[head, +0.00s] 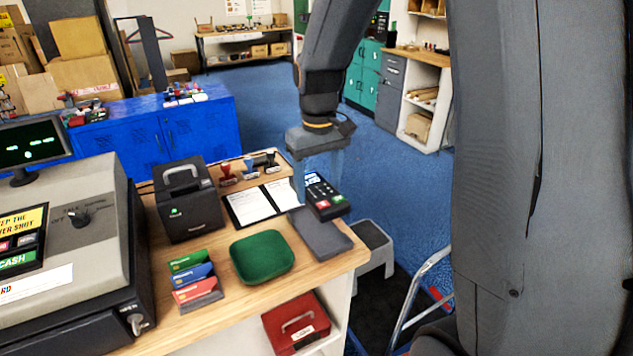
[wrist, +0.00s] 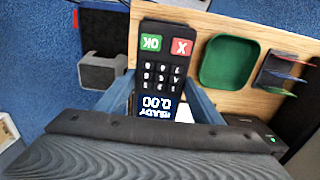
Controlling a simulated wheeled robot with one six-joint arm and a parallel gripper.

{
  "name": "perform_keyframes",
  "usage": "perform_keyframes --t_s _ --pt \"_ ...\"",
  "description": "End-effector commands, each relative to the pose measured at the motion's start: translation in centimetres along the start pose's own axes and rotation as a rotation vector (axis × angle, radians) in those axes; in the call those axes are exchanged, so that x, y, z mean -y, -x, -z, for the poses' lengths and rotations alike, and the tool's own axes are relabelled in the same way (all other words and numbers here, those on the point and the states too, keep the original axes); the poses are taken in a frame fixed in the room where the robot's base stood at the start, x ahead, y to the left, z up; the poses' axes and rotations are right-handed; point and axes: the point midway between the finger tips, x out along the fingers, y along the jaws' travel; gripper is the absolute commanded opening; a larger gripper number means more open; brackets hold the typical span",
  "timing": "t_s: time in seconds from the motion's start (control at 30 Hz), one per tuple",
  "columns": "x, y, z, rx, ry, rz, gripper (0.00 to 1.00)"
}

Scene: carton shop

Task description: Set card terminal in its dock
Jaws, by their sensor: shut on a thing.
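The card terminal (head: 328,199) is black with a lit screen, dark keys, and red and green buttons. It also shows in the wrist view (wrist: 162,76), between the two blue-grey fingers. My gripper (head: 320,178) is shut on its sides; its fingers also show in the wrist view (wrist: 165,98). A flat dark grey slab (head: 320,236), which looks like the dock, lies at the counter's right end. The terminal appears above and beside the slab's back right edge; I cannot tell the gap. The slab is mostly hidden in the wrist view.
A green tray (head: 262,257), a card rack (head: 195,280), an open notepad (head: 258,204) and a black printer-like box (head: 187,203) stand left of the slab. A stamp rack (head: 240,172) is behind. A grey step stool (head: 374,245) stands beyond the counter's right edge.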

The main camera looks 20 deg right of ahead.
Motion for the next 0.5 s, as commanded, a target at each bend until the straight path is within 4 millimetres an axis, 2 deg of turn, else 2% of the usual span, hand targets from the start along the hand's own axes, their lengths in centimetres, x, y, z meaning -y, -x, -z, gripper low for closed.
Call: perform_keyframes --t_s 0.5 --pt "0.0 -3.6 0.1 -0.001 0.0 0.0 0.45"
